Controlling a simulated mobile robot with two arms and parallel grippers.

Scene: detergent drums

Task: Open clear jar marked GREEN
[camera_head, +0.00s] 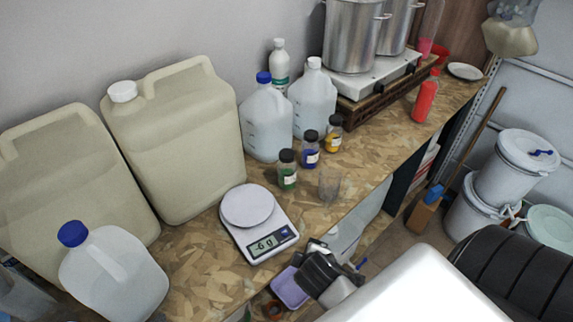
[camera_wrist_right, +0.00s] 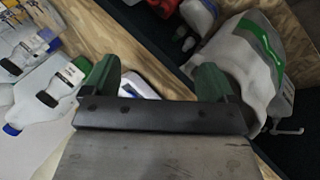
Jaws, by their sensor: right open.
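The clear jar marked GREEN (camera_head: 287,175) stands upright on the wooden bench, with green contents, a white label and its black lid on. In the right wrist view the jar (camera_wrist_right: 70,76) is to the left of my right gripper's left finger, apart from it. My right gripper (camera_head: 322,272) is at the bench's front edge, near the scale, in the head view. In the right wrist view its green fingertips (camera_wrist_right: 158,80) are spread apart, with nothing held between them. My left gripper is not in view.
A blue jar (camera_head: 310,152) and a yellow jar (camera_head: 333,137) stand behind the green one. A glass beaker (camera_head: 329,187) is to its right and a scale (camera_head: 247,207) to its lower left. Large jugs (camera_head: 175,140) line the wall. Pots (camera_head: 352,35) stand further back.

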